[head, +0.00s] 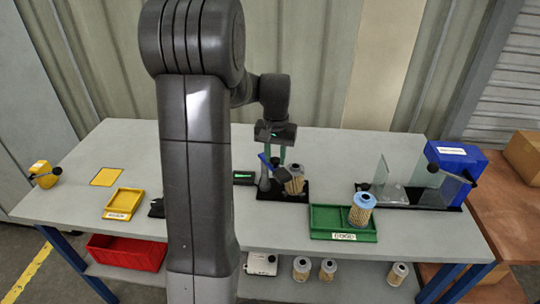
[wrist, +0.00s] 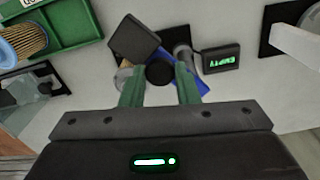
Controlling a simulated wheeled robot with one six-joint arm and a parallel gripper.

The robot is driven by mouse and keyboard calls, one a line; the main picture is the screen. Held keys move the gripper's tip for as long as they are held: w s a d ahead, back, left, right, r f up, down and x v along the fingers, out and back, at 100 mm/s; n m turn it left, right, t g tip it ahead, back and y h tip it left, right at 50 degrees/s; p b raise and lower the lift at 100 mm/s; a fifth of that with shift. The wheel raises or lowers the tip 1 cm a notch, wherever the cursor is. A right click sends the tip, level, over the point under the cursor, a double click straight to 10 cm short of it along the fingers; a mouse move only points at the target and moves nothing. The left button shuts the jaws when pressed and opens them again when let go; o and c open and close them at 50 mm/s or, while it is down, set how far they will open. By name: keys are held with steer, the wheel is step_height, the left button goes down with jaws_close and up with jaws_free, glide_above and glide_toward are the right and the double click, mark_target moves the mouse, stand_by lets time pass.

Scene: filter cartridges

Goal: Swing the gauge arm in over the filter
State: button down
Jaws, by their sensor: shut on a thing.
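The gauge arm is a blue bar (wrist: 198,80) on a grey post (wrist: 182,56), with a dark square head (wrist: 135,38) and a black knob (wrist: 160,74). My gripper (wrist: 160,86) is shut on the knob, one green finger at each side. In the head view my gripper (head: 275,158) is low at the gauge station. The tan pleated filter (head: 296,181) stands upright there, just right of the post (head: 265,181). The dark head (head: 281,174) overlaps its left side; in the wrist view head and fingers mostly hide the filter. I cannot tell whether the head is centred over it.
A small display (wrist: 222,59) beside the post reads EMPTY. A green tray (head: 325,222) with a blue-topped filter (head: 361,209) stands to the right. Clear panels (head: 380,172) and a blue box (head: 455,160) are farther right. A yellow tray (head: 124,202) is on the left.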

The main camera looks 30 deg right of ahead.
steer(key=shift+w+d+n+p, duration=0.3)
steer(key=shift+w+d+n, duration=0.35)
steer(key=shift+n, duration=1.1)
steer(key=shift+w+d+n+p, duration=0.3)
steer(key=shift+d+n, duration=0.65)
steer(key=shift+n, duration=0.85)
steer(key=shift+w+d+n+p, duration=0.25)
steer(key=shift+w+d+n, duration=0.45)
steer(key=shift+n, duration=1.05)
steer(key=shift+s+d+r, duration=0.1)
steer(key=shift+d, duration=0.05)
steer(key=c, duration=1.1)
jaws_free()
step_height(320, 180, up, 14)
steer(key=b, duration=0.1)
steer(key=shift+f, duration=0.2)
